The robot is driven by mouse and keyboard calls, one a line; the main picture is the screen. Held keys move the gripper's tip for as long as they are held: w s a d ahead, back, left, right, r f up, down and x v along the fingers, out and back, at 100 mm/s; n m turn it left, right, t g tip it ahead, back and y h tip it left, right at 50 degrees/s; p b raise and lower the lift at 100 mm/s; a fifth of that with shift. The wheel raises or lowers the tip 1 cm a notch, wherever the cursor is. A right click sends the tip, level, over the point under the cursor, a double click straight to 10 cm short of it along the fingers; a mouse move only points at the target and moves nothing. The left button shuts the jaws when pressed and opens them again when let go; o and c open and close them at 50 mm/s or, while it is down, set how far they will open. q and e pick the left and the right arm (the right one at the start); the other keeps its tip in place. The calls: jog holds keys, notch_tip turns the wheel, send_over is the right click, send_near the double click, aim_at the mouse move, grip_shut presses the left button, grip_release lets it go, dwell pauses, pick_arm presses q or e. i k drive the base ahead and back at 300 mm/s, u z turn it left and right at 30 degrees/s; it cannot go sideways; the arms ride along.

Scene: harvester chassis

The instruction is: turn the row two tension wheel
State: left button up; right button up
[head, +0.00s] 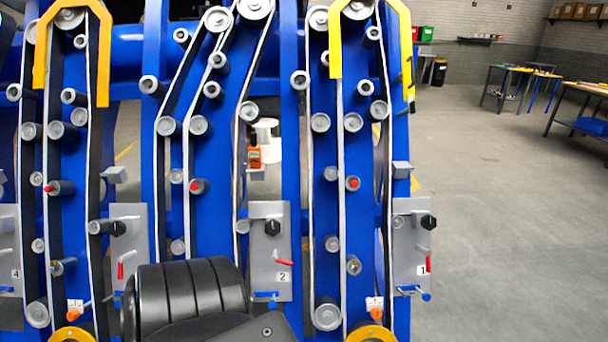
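The row two panel (263,251) is a grey upright plate with a small "2" label, fixed to the blue chassis in the middle of the head view. A black faceted knob (272,227) sits on its upper part and looks like the tension wheel. A red lever (284,263) and a blue handle (266,294) are below it. Nothing touches the knob. Neither gripper's fingers show in this view.
A similar row one panel (411,250) with its own black knob stands to the right. Belts and rollers run up the blue frame (290,150). A dark arm part of mine covers the bottom left-centre. Open floor (500,230) and workbenches lie at right.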

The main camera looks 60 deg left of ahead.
aim_at(272, 227)
jog(key=u, duration=0.35)
jog(key=i, duration=0.7)
jog(key=u, duration=0.65)
